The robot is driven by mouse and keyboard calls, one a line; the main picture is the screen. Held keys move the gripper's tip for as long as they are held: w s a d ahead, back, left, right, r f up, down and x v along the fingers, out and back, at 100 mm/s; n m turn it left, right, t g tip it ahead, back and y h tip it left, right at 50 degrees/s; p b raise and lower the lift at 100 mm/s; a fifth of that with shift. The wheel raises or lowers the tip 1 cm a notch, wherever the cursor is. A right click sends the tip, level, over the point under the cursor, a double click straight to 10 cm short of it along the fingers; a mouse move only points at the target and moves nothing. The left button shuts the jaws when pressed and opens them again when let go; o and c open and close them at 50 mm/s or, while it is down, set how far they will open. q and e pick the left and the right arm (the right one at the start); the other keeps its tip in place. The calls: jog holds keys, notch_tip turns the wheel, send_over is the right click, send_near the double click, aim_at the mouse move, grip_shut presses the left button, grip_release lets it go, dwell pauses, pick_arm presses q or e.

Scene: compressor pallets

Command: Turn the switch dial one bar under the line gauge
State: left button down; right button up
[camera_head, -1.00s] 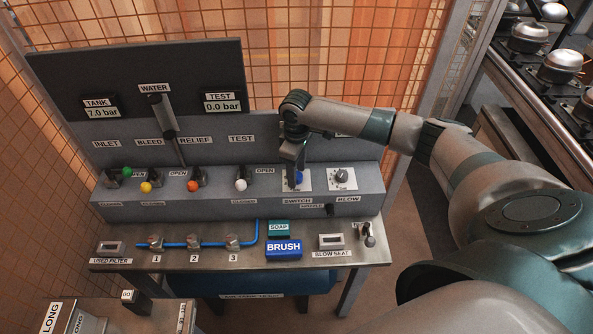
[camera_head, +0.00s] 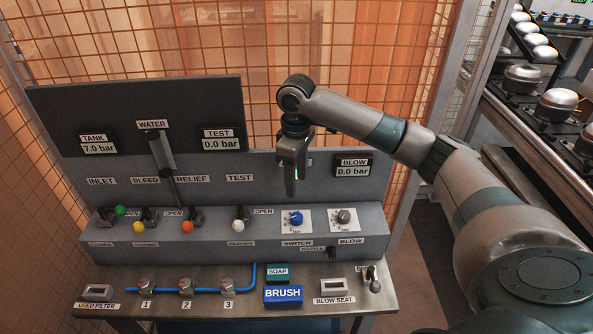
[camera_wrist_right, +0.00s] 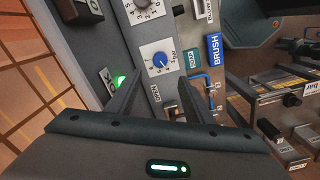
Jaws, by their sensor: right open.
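The blue switch dial (camera_head: 295,218) sits on a white plate above the SWITCH label, on the sloped panel. In the right wrist view the blue dial (camera_wrist_right: 161,60) shows beyond the fingertips; its scale is too small to read surely. My right gripper (camera_head: 291,192) points down just above the dial, apart from it. In the right wrist view its fingers (camera_wrist_right: 160,84) are spread and empty. No gauge labelled LINE can be read; the gripper covers part of the upper panel. My left gripper is not in view.
The grey blow dial (camera_head: 343,218) is close right of the switch dial, below the BLOW gauge (camera_head: 352,168) at 0.0 bar. The TANK gauge (camera_head: 99,145) reads 7.0 bar and the TEST gauge (camera_head: 221,140) 0.0 bar. The white-knobbed test lever (camera_head: 238,225) stands left.

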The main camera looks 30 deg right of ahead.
notch_tip(320, 180, up, 4)
jog(key=shift+r+b, duration=0.25)
jog(key=shift+b, duration=0.2)
dwell(0.3)
